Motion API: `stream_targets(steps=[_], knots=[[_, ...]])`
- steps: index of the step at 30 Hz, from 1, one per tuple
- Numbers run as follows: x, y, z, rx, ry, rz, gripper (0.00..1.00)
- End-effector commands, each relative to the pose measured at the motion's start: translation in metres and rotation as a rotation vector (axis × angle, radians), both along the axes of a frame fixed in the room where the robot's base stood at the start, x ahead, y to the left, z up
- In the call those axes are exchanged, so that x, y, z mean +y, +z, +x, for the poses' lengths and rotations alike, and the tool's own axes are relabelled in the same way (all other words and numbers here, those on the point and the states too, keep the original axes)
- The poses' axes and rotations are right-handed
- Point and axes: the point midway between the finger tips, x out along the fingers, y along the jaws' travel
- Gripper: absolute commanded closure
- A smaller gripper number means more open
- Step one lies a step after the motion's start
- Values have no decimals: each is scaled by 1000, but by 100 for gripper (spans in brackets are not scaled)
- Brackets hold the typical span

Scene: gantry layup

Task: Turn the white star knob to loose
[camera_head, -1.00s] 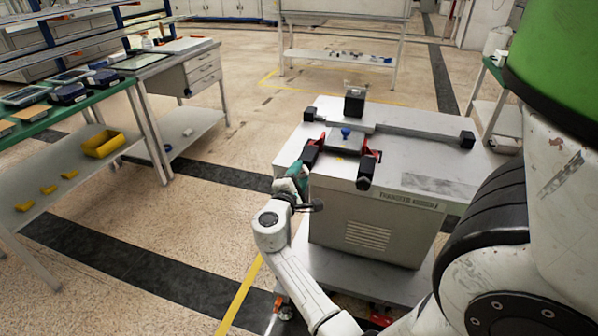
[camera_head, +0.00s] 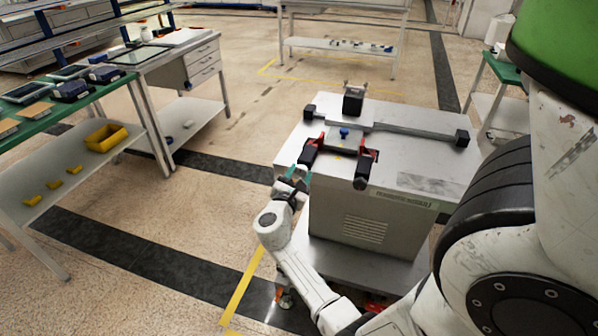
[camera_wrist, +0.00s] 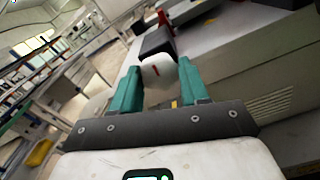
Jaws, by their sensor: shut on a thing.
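Behind the knob is a black clamp block (camera_wrist: 156,42) at the edge of the cart. In the head view my gripper (camera_head: 297,175) is at the cart's near left edge, by the left black and red clamp (camera_head: 309,151). The knob cannot be made out there. Its star shape is largely hidden by the fingers.
The grey cart (camera_head: 400,205) carries a second black and red clamp (camera_head: 366,165), a blue knob (camera_head: 344,133), and a bar with black end blocks (camera_head: 462,138). A green-topped bench (camera_head: 95,100) with yellow bins stands left. Floor between bench and cart is clear.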

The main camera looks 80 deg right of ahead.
Motion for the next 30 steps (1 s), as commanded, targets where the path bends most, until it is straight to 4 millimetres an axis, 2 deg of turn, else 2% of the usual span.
stream_targets(steps=[9,25,26,30], knots=[[1,-1,1,119,5,17,86],[1,-2,1,143,5,19,86],[1,-3,1,143,5,19,54],[1,-2,1,142,4,19,41]])
